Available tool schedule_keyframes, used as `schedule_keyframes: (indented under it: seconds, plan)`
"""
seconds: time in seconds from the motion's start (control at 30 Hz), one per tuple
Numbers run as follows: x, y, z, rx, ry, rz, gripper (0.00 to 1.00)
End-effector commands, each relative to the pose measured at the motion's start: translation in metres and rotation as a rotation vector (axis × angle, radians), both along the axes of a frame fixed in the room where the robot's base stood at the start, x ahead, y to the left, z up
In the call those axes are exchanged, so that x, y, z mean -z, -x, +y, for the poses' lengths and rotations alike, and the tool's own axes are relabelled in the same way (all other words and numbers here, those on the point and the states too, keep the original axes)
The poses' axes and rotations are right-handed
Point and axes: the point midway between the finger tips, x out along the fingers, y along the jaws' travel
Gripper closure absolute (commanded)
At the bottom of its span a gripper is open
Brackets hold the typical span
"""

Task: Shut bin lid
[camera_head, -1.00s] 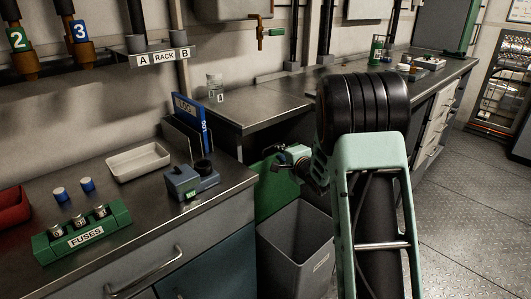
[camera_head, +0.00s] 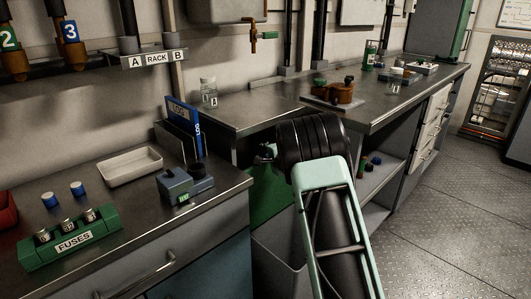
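The grey bin (camera_head: 272,258) stands on the floor in the gap between the two benches. Its green lid (camera_head: 268,195) is raised and stands upright at the back of the bin, so the bin is open. My arm covers the bin's right side and part of the lid. My gripper (camera_head: 265,152) is mostly hidden behind my arm. A small dark part of it shows near the top of the lid. I cannot tell whether it touches the lid or how its fingers stand.
The left bench holds a green fuse block (camera_head: 70,240), a white tray (camera_head: 130,166), a blue-grey device (camera_head: 186,185) and a log folder (camera_head: 183,128). The right bench (camera_head: 240,110) has a brown item (camera_head: 340,92) on it. Open floor (camera_head: 435,215) lies at the right.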

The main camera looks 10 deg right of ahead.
Motion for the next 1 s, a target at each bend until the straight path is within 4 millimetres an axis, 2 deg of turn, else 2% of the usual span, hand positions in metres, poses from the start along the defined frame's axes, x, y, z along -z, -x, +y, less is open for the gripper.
schedule_keyframes:
  seconds: [0.2,0.33,0.77,1.0]
  plan:
    - [0.000,0.000,0.000,0.000,0.000,0.001,0.86]
    - [0.000,0.000,0.000,0.000,0.000,0.000,1.00]
    - [0.000,0.000,-0.001,0.000,0.000,-0.001,1.00]
    - [0.000,0.001,-0.012,0.003,-0.016,-0.020,1.00]
